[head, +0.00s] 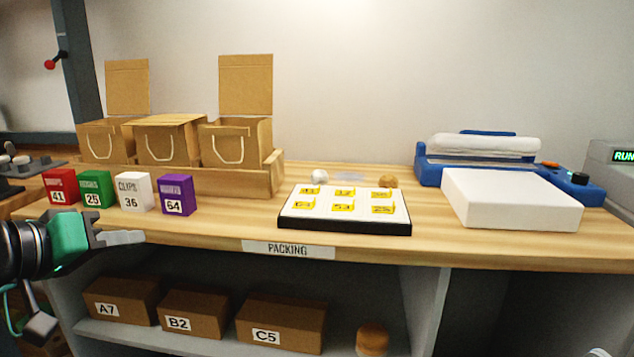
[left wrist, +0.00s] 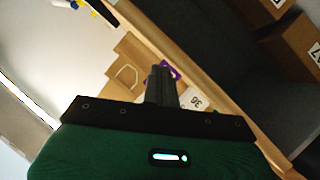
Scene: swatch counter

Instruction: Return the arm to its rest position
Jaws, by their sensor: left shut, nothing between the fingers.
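My left gripper (head: 122,238) comes in from the left edge in the head view, in front of the counter's front edge and below the row of small boxes. Its fingers are shut with nothing between them. In the left wrist view the shut fingers (left wrist: 161,84) point toward the purple box (left wrist: 174,70) and the white box (left wrist: 192,98), apart from both as far as I can tell. My right gripper is in neither view.
The counter (head: 240,228) holds red (head: 60,187), green (head: 95,189), white (head: 135,192) and purple (head: 175,195) boxes. Behind them kraft bags (head: 168,140) stand in a wooden rack. A swatch board (head: 345,225), white block (head: 510,198) and blue machine (head: 430,169) are rightward. Cartons (head: 280,322) sit below.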

